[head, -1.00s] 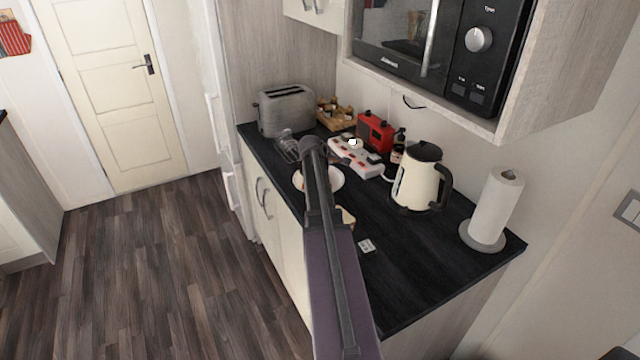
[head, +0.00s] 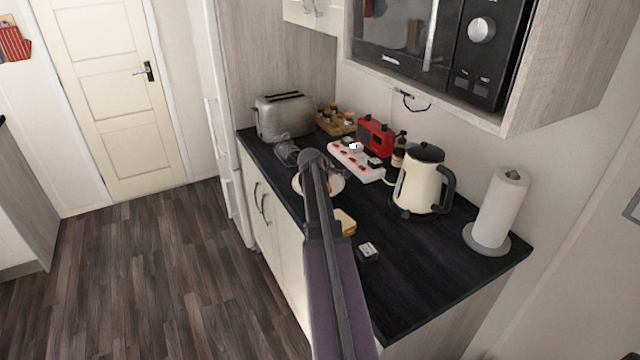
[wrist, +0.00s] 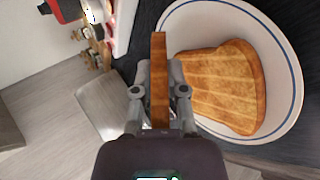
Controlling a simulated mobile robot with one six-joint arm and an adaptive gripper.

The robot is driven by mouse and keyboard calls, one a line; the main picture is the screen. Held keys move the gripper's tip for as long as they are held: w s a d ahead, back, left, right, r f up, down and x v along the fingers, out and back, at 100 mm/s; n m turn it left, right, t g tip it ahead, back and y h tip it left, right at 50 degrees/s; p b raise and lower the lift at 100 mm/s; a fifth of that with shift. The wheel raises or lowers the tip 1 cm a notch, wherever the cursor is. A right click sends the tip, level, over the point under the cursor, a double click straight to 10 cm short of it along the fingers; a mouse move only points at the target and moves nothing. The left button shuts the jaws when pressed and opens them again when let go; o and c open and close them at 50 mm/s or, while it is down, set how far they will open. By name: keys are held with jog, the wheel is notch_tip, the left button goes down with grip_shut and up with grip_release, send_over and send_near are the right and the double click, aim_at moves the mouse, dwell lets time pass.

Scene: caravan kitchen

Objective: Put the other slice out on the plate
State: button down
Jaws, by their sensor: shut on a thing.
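My gripper (wrist: 160,88) is shut on a toasted bread slice (wrist: 159,55), which shows edge-on as a narrow brown strip between the fingers in the wrist view. The white plate with a blue rim line (wrist: 287,50) lies to the right of the fingers there. Another toasted slice (wrist: 222,87) lies flat on the plate. The held slice is beside the lying slice, near the plate's left rim. In the head view my arm covers part of the plate (head: 338,184) and hides the held slice.
A grey toaster (head: 285,117) stands at the counter's far end. A white power strip (head: 352,160), red radio (head: 375,136) and cream kettle (head: 420,182) stand right of the plate. A bread-coloured item (head: 345,222) and a small dark-and-white item (head: 368,252) lie nearer.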

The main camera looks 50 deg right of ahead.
jog(key=c, duration=0.8)
grip_release()
jog(key=shift+c, duration=0.2)
jog(key=p+v, duration=0.5)
jog(key=v, duration=0.3)
notch_tip(320, 180, up, 8)
jog(key=a+p, duration=0.2)
jog(key=p, duration=0.6)
jog(key=shift+s, duration=0.35)
